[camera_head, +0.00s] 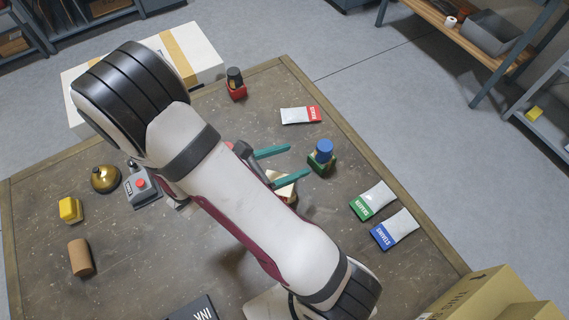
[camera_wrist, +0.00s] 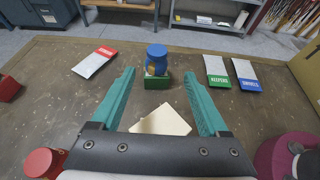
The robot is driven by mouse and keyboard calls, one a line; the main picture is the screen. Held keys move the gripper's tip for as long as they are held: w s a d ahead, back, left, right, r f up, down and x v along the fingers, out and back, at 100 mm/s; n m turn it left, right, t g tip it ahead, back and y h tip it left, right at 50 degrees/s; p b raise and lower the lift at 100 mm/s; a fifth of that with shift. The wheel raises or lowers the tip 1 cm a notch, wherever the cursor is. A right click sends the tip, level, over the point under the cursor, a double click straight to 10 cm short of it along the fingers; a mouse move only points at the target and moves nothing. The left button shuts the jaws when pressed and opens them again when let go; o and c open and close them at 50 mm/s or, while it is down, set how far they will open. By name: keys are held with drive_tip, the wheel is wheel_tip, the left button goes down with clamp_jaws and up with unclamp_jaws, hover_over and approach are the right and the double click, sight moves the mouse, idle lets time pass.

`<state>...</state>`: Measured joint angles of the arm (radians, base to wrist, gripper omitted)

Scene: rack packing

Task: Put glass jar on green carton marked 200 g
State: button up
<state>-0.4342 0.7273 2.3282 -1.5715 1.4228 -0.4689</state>
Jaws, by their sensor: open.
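A green carton (camera_head: 321,163) stands right of the table's middle; it is straight ahead in the wrist view (camera_wrist: 157,83). A small jar-like piece with a blue lid (camera_head: 324,146) stands upright on it; its blue top also shows in the wrist view (camera_wrist: 157,49). I cannot tell if it is glass, and no 200 g mark is readable. My gripper (camera_head: 299,163) is open, with its two teal fingers pointing towards the carton. Nothing is held between them, and the fingertips appear short of the carton.
A cream-topped block (camera_head: 286,190) lies below my fingers. A red carton (camera_head: 237,93) bears a dark jar-like piece (camera_head: 235,75). Red (camera_head: 300,115), green (camera_head: 373,201) and blue (camera_head: 394,230) labelled packets lie around. A brass dome (camera_head: 105,179) and yellow block (camera_head: 70,210) are at left.

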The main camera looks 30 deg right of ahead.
drive_tip(key=s+a+r+m+g+y, duration=0.2)
drive_tip(key=s+r+m+y, duration=0.3)
drive_tip(key=m, duration=0.4)
drive_tip(key=s+a+r+m+g+y, duration=0.3)
drive_tip(key=s+m+y, duration=0.2)
drive_tip(key=s+m, duration=0.35)
drive_tip(key=a+r+m+t+y, duration=0.3)
drive_tip(key=a+r+m+y, duration=0.1)
drive_tip(key=a+m+y, duration=0.1)
drive_tip(key=a+m, duration=0.1)
drive_tip(key=a, duration=0.1)
drive_tip(key=shift+a+t, duration=0.3)
drive_tip(key=shift+t, duration=0.1)
drive_tip(key=shift+m, duration=0.25)
